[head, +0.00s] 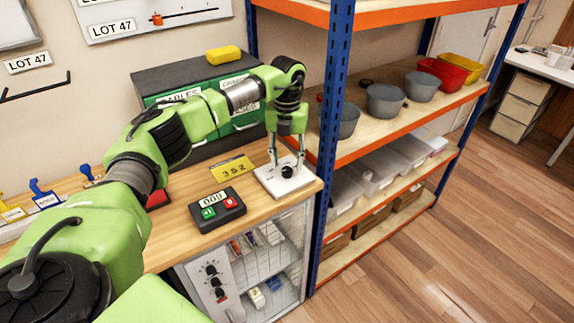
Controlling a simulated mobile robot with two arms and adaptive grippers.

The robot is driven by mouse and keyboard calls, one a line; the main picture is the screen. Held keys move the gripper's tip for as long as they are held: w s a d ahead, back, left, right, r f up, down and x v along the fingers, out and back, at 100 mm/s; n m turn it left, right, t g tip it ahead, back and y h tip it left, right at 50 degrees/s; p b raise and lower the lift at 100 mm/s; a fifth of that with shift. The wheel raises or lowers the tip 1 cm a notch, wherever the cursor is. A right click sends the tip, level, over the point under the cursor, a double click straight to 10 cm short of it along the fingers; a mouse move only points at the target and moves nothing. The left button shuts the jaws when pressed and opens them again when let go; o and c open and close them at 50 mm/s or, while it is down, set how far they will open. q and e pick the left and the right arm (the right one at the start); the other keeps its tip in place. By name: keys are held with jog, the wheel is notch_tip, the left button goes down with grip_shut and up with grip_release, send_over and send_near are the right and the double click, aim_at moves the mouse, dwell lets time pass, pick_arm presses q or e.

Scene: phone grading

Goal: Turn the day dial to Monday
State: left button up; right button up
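A white plate (270,184) with a round black knob (288,172), which looks like the day dial, lies at the right end of the wooden counter. Its day markings are too small to read. My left gripper (287,163) points down over the plate. Its two fingers are spread apart, one on each side of the knob, and I cannot tell whether they touch it. My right gripper is out of view.
A yellow 352 tag (232,168) and a black counter box (217,209) with green and red buttons stand left of the plate. Green drawers (162,82) are behind. A blue shelf post (333,110) rises close to the right. A panel of knobs (211,283) is below the counter.

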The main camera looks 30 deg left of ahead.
aim_at(287, 169)
pick_arm(q)
notch_tip(287, 169, up, 10)
dwell(0.3)
jog(key=shift+f, duration=0.1)
dwell(0.3)
